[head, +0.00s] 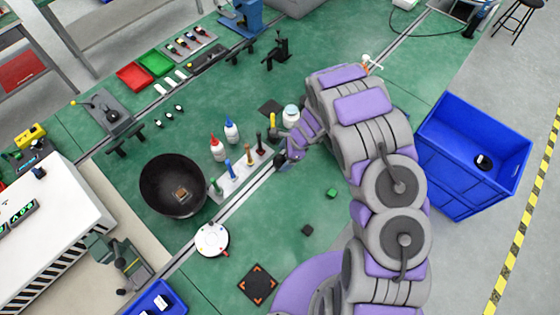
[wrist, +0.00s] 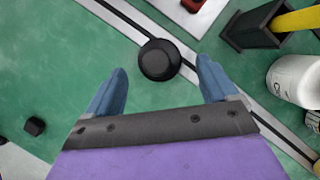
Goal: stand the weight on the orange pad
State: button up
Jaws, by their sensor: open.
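The weight (wrist: 158,60) is a dark round piece with a raised round top. In the wrist view it stands on the green surface at a pale strip, between my fingertips and apart from both. In the head view a small dark shape (head: 280,160) by my gripper seems to be it, partly hidden. My gripper (wrist: 162,66) is open, with a blue finger on each side of the weight; in the head view it is a purple and grey end (head: 290,146). The orange pad (head: 257,284) is a dark square with orange corner marks, bare, at the lower middle of the head view.
A white rack (head: 238,180) of coloured-handled tools stands close by. A black bowl (head: 160,203), bottles (head: 218,150) and a white jar (head: 291,117) are around it. A dark cube (head: 307,230) and a green cube (head: 332,193) lie on open green surface. A blue crate (head: 440,180) is right.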

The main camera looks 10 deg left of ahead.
aim_at(279, 160)
jog(key=x, duration=0.4)
jog(key=shift+a+f, duration=0.2)
jog(key=shift+a, duration=0.2)
jog(key=shift+d, duration=0.1)
grip_shut()
dwell(0.4)
